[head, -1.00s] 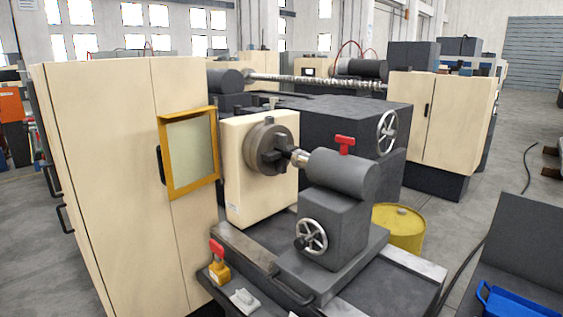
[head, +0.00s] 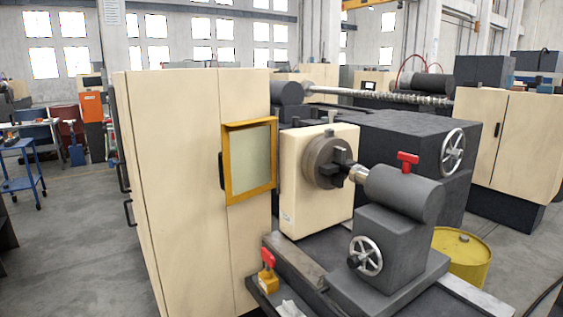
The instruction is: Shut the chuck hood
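The chuck hood (head: 249,160) is a yellow-framed panel with a pale window, standing upright at the front right edge of the cream cabinet (head: 180,180). A dark handle is on its left side. The grey chuck (head: 327,163) sits on the cream headstock (head: 300,205), right of the hood. The chuck is uncovered in this view, with its jaws and the tailstock tip showing. Neither of my grippers is in view.
The grey tailstock (head: 385,237) with a red lever and handwheel stands in front of the chuck. A red-topped yellow switch (head: 267,272) is on the bed's front corner. A yellow barrel (head: 462,258) stands at right. Open floor (head: 70,240) lies at left, with a blue cart (head: 22,172).

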